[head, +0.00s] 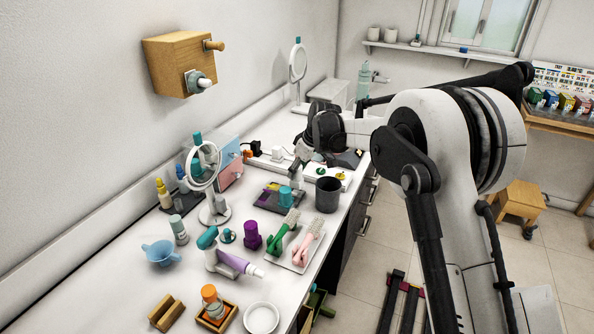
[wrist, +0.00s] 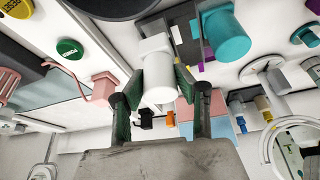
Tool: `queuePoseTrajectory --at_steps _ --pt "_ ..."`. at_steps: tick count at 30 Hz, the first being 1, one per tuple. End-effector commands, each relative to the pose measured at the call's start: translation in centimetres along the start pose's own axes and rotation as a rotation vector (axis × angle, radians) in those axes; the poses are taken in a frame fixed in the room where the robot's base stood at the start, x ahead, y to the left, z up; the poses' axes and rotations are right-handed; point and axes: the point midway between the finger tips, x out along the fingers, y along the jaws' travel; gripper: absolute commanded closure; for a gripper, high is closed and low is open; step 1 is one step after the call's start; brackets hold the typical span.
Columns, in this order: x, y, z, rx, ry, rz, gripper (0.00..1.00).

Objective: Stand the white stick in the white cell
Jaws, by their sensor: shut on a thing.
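My gripper (wrist: 160,84) is shut on the white stick (wrist: 159,72), one green-padded finger on each side of it. In the head view my gripper (head: 303,154) is at the dark tray's back right corner, with the white stick (head: 296,176) pointing down below it. The dark tray (head: 262,204) has coloured cells, and a teal stick (head: 285,197) stands in it. In the wrist view the tray shows behind the white stick, with the teal stick (wrist: 226,36) to the right.
A dark grey cup (head: 328,194) stands right of the tray. A white plate (head: 300,259) with green and pink brushes lies in front. A power strip (head: 270,163) lies behind.

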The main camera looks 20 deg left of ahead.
Motion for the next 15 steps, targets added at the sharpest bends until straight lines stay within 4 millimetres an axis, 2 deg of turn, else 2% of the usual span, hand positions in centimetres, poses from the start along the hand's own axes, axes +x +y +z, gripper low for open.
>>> queuePoseTrajectory --at_steps 15 --pt "1.1 0.01 0.45 0.0 0.0 0.0 1.0"
